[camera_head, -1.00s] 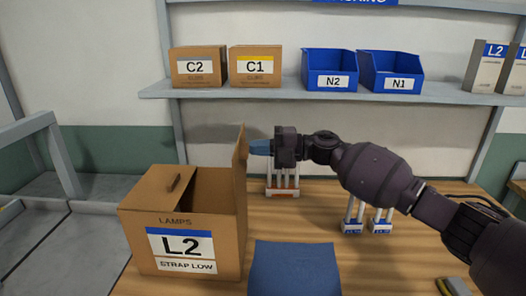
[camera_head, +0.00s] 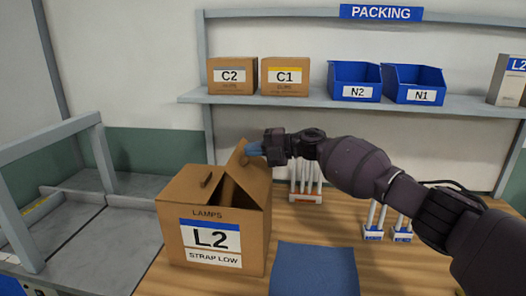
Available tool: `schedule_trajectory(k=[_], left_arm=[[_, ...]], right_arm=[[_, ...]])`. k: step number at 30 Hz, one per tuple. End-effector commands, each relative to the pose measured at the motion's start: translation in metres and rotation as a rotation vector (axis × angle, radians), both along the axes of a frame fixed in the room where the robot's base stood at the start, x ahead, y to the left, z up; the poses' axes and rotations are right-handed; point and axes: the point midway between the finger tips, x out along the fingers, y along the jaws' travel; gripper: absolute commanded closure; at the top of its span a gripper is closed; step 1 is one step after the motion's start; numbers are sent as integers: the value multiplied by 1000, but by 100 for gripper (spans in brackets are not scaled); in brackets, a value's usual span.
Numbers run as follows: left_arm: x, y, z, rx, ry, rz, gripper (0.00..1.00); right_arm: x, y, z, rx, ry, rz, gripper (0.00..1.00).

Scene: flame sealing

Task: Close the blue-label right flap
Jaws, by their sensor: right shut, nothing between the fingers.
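The cardboard box (camera_head: 175,240) with the blue-striped L2 label (camera_head: 211,242) stands on the wooden table. Its left flap (camera_head: 190,184) lies closed over the left part of the top. Its right flap (camera_head: 249,176) is tilted inward over the opening, partly closed, with a dark gap still showing in front. My right gripper (camera_head: 254,149) is shut and empty, with its blue fingertips at the outer upper edge of the right flap; they appear to touch it. My left gripper is not in view.
A blue mat (camera_head: 315,270) lies to the right of the box. White tubes in a rack (camera_head: 306,197) stand behind, under my right arm, and more racks (camera_head: 373,234) stand to the right. A shelf (camera_head: 300,101) with boxes and blue bins runs above.

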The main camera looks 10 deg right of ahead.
Motion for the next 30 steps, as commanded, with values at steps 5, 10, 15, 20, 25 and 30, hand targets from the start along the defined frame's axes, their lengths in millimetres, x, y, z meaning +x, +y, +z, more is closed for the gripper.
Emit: schedule_trajectory(k=[5,10,15,20,25,30], left_arm=[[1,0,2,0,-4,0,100],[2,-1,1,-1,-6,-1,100],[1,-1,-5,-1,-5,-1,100],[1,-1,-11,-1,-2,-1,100],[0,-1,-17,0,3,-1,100],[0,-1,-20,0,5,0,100]], right_arm=[[5,17,-6,-99,24,2,100],[9,31,-19,-128,40,0,100],[13,45,-33,-127,39,1,100],[16,55,-46,-127,39,0,100],[18,63,-55,-235,63,0,100],[19,67,-66,-255,75,-1,100]])
